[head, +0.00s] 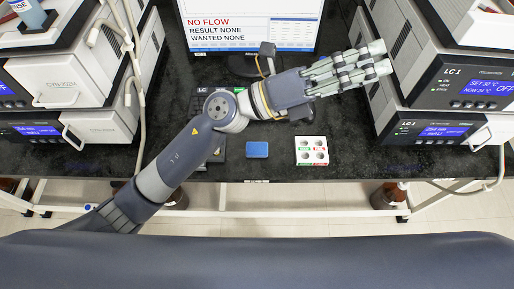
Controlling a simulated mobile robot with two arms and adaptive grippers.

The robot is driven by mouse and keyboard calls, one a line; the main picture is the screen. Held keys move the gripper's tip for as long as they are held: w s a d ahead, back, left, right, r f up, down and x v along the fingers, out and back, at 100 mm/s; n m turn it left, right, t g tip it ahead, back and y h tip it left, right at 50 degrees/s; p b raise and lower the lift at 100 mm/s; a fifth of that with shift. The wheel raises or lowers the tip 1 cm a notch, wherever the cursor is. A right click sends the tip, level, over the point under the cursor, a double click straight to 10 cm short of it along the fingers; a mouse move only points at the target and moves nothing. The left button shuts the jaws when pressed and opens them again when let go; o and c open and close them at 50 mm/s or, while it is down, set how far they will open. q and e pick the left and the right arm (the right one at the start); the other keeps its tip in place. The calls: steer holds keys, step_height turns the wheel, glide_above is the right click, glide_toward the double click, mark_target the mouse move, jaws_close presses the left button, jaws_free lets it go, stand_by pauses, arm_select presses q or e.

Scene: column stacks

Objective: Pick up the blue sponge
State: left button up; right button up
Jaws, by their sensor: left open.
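The blue sponge (257,149) is a small flat rectangle lying near the front edge of the dark bench, left of a white block. My left arm reaches in from the lower left and crosses above the bench. My left gripper (380,58) is open, with its fingers stretched out to the right in front of the right-hand instrument stack. It is up and to the right of the sponge, clear of it. No object shows between its fingers. My right gripper is not in view.
A white block (311,144) with round holes sits right of the sponge. A monitor (250,22) reading "NO FLOW" stands at the back. Instrument stacks flank the bench at left (98,72) and right (440,80). A keyboard and dark item are partly hidden behind my arm.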

arm_select(q)
steer(key=s+d+f+m+g+y, duration=0.35)
steer(key=f+m+g+y, duration=0.2)
steer(key=f+m, duration=0.2)
steer(key=m+t+y, duration=0.3)
steer(key=m+y, duration=0.2)
steer(key=y, duration=1.2)
glide_toward(256, 148)
steer(key=f, duration=0.1)
steer(key=a+f+p, duration=0.1)
steer(key=f, duration=0.1)
steer(key=shift+w, duration=0.15)
steer(key=f, duration=0.1)
steer(key=f+p, duration=0.1)
steer(key=f, duration=0.1)
steer(key=f+p, duration=0.1)
steer(key=shift+d+f, duration=0.3)
steer(key=shift+f, duration=0.5)
steer(key=c, duration=0.9)
